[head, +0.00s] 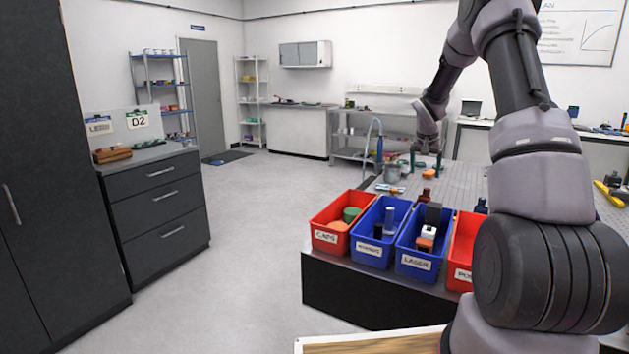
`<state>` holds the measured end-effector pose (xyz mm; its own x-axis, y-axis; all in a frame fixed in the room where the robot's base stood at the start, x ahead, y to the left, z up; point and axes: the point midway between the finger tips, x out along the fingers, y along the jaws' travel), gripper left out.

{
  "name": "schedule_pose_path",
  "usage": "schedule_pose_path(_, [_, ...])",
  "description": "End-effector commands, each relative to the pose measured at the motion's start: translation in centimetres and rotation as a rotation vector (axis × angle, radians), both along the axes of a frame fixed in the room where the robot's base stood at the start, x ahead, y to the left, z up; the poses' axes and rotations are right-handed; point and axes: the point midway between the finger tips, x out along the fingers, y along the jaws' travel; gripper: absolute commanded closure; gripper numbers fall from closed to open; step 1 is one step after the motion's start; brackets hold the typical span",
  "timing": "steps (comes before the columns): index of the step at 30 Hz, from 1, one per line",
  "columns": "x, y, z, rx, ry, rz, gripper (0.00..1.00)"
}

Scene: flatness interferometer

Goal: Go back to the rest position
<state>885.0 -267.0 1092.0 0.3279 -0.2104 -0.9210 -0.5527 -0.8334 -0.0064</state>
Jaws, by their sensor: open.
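My arm comes in from the lower right of the head view, rises past the top edge and comes down again over the grey workbench (466,178). My gripper (426,170) points down above the bench top, behind the bins. Its two dark green fingers stand apart. An orange item (429,174) shows between or just behind the fingers, and I cannot tell whether it touches them. No rest position is marked in this view.
Red and blue bins, including the caps bin (326,237) and the laser bin (414,262), line the bench's near edge. A dark drawer cabinet (160,205) stands at left. The floor (235,260) between is clear.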

Motion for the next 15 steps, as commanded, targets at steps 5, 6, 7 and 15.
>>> schedule_pose_path(5, [-4.5,3.8,8.5,0.008,-0.040,0.030,0.10])
schedule_pose_path(6, [-5.8,4.7,10.3,0.011,-0.047,0.039,0.10])
schedule_pose_path(7, [-6.8,5.3,11.4,0.016,-0.053,0.043,0.10])
schedule_pose_path(15, [-17.4,11.1,19.9,0.066,-0.112,0.102,0.10])
